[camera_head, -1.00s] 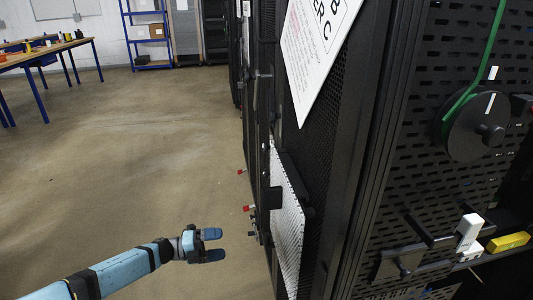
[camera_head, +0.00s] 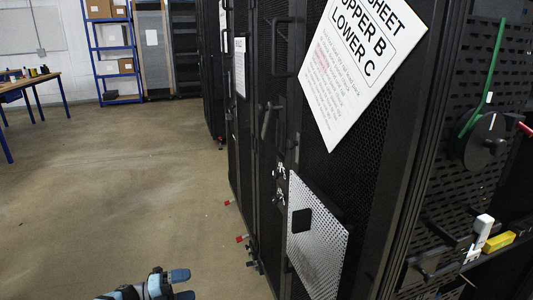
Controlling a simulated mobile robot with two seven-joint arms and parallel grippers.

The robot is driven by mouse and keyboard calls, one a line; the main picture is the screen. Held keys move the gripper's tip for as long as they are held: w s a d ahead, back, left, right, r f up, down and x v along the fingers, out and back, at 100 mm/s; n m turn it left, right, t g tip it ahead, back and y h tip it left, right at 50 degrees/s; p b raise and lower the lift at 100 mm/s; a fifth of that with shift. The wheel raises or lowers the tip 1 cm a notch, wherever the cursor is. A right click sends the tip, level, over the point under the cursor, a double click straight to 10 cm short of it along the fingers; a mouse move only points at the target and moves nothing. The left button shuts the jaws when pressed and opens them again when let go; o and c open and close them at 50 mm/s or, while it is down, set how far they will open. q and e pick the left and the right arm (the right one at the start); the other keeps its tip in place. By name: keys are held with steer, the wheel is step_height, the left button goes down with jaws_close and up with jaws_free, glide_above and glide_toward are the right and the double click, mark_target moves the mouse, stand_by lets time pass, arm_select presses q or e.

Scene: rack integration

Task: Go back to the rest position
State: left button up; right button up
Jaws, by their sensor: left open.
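My left gripper (camera_head: 182,285) shows at the bottom edge of the head view, left of the rack doors. Its two blue fingers are apart with nothing between them. It is over the bare floor and apart from the rack. Most of my left arm is below the frame. My right gripper does not show.
A black rack with mesh doors (camera_head: 262,150) runs along the right, bearing a white sheet (camera_head: 362,62) and a perforated light panel (camera_head: 318,245). A green cable on a reel (camera_head: 484,140) hangs at far right. Blue shelving (camera_head: 97,55) and a table (camera_head: 40,82) stand behind. The floor (camera_head: 110,190) is clear.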

arm_select(q)
steer(key=s+d+r+n+t+y, duration=0.1)
steer(key=s+d+r+n+t, duration=0.2)
steer(key=s+n, duration=0.4)
steer(key=s+d+n+t+y, duration=0.1)
steer(key=s+d+n+t, duration=0.4)
steer(key=s, duration=0.5)
steer(key=s+r+n+y, duration=0.4)
steer(key=s+r+n, duration=0.75)
steer(key=s, duration=0.35)
step_height(320, 180, up, 6)
steer(key=w+d+n+t+y, duration=0.2)
steer(key=d+n+t, duration=0.1)
steer(key=n+t, duration=0.15)
steer(key=s+a+r+n+g+y+p, duration=0.1)
steer(key=s+a+r+g+y+p, duration=0.2)
steer(key=p, duration=3.3)
steer(key=shift+s+a+r+g+y+p, duration=0.3)
steer(key=shift+a+r+g+y, duration=1.3)
steer(key=shift+a+g, duration=0.55)
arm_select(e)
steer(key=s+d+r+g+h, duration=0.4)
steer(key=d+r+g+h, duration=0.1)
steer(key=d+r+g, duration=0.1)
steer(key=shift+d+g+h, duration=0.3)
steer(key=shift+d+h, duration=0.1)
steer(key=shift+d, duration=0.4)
